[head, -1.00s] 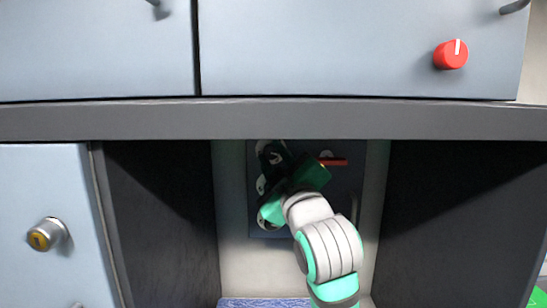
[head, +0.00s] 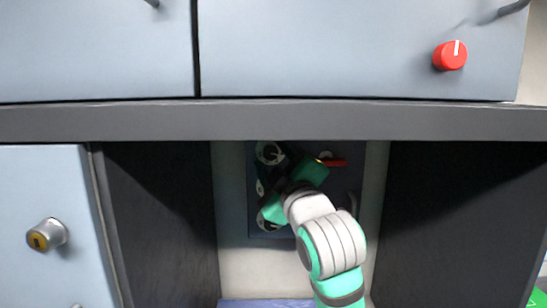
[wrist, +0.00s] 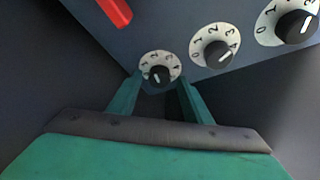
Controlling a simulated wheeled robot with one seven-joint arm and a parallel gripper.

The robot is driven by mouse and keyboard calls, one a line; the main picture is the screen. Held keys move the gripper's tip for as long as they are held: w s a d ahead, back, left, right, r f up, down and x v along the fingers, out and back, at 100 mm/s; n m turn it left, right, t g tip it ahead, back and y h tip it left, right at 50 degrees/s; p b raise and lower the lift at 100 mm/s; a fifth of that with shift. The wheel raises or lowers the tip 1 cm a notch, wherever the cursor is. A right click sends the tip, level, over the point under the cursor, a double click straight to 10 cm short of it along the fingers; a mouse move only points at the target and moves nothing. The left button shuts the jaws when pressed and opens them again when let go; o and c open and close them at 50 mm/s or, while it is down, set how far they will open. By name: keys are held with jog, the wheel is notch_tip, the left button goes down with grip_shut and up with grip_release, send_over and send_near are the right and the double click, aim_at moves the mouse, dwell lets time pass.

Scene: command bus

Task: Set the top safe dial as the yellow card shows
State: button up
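The dark blue safe front (head: 256,205) stands at the back of the middle recess, with dials down its left side. The top dial (head: 269,152) is a white disc with a black knob. In the wrist view it appears to be the leftmost dial (wrist: 160,72), between my fingertips; its pointer setting is too small to read surely. The middle dial (wrist: 215,52) and the bottom dial (wrist: 296,25) lie to its right there. My gripper (wrist: 162,84) is open, with no clear contact on the knob. I cannot make out a yellow card.
A red handle (wrist: 115,11) is on the safe front, upper left in the wrist view. Dark side walls (head: 160,215) and a grey shelf edge (head: 300,120) frame the recess. A red knob (head: 450,55) is on the cabinet above.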

jog(key=shift+s+d, duration=0.1)
jog(key=shift+d, duration=0.05)
jog(key=shift+s+d+f, duration=0.1)
jog(key=shift+s+d, duration=0.05)
jog(key=shift+s, duration=0.1)
jog(key=v, duration=1)
